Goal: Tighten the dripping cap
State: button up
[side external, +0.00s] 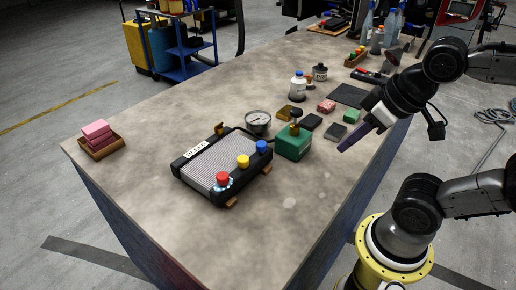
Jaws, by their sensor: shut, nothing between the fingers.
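A black-framed unit with a grey finned panel (212,167) lies on the table and carries three caps along its right side. The red cap (222,179) is nearest the camera, the yellow cap (243,161) is in the middle and the blue cap (261,146) is farthest back. Pale blue spots show around the base of the red cap; they look like drops, but are too small to be sure. My gripper (344,147) is shut and empty. It is above the right part of the table, right of the green box and well apart from the caps.
A green box (293,144) with a brass-coloured top stands between my gripper and the unit. A round gauge (258,121), a white bottle (298,88) and small coloured blocks stand behind. A wooden tray (103,146) with pink blocks sits at left. The table's front is clear.

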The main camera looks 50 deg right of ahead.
jog(key=o, duration=0.5)
jog(key=shift+s+f+n, duration=0.1)
jog(key=shift+n, duration=0.2)
jog(key=shift+c, duration=0.2)
jog(key=shift+o, duration=1.3)
jog(key=shift+s+r+n, duration=0.1)
jog(key=shift+r+n, duration=0.2)
jog(key=shift+n, duration=0.2)
jog(key=shift+o, duration=1.3)
jog(key=w+a+r+n+g, duration=0.1)
jog(key=w+r+n, duration=0.3)
jog(key=r+n, duration=0.1)
jog(key=shift+w+a+r+n, duration=0.15)
jog(key=shift+w+r+n, duration=0.15)
jog(key=shift+r, duration=0.6)
jog(key=w+a+r+n+g, duration=0.2)
jog(key=w+a+r+n, duration=0.15)
jog(key=w, duration=0.35)
jog(key=n+g, duration=0.3)
jog(key=n, duration=0.2)
send_over(222, 175)
notch_tip(222, 175, down, 7)
notch_tip(222, 175, down, 13)
jog(key=shift+r, duration=0.1)
grip_shut()
